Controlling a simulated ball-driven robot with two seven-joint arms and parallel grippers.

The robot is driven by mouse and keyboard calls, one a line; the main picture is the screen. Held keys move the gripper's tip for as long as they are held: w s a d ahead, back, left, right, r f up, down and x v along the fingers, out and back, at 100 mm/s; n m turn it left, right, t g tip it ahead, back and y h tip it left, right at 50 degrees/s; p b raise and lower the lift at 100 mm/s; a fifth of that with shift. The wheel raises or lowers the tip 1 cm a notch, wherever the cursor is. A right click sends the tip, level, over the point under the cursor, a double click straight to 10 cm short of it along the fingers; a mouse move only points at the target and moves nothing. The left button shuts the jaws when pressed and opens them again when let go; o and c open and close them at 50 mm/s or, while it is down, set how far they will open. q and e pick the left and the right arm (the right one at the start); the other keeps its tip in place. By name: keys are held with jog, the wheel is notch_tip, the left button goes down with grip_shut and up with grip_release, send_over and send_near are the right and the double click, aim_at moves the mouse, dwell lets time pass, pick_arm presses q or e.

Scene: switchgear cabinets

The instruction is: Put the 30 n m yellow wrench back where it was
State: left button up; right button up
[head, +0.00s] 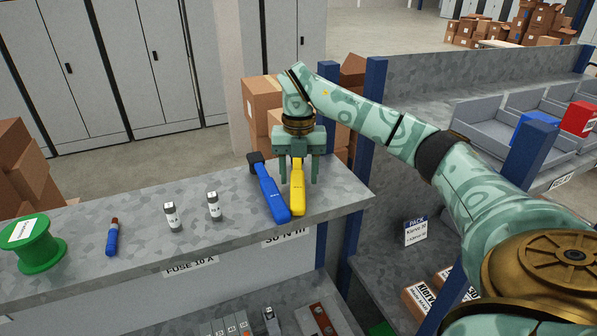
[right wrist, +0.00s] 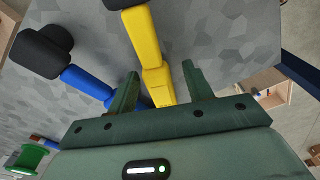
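The yellow wrench (head: 298,192) lies on the grey shelf top near its right end, beside a blue wrench (head: 270,192) with a black head. My right gripper (head: 298,180) points down over the yellow wrench. In the right wrist view, the yellow wrench (right wrist: 143,40) runs between the two spread fingers (right wrist: 160,82), with gaps on both sides. The blue wrench (right wrist: 85,80) shows left of it, partly hidden behind a finger. The right gripper is open. My left gripper is not in view. A label (head: 286,240) on the shelf edge below the wrenches is partly cut by the view angle.
Two small fuses (head: 172,217) (head: 213,206), a blue marker-like tool (head: 112,237) and a green spool (head: 38,245) stand or lie on the left of the shelf top. A blue post (head: 372,110) and cardboard boxes (head: 262,100) are behind. Grey bins (head: 490,125) stand at the right.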

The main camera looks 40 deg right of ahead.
aim_at(298, 170)
jog(key=shift+r, duration=0.25)
notch_tip(298, 170, up, 12)
jog(key=shift+w+d+f+p, duration=0.2)
jog(key=shift+w+p, duration=0.1)
jog(key=shift+w, duration=0.1)
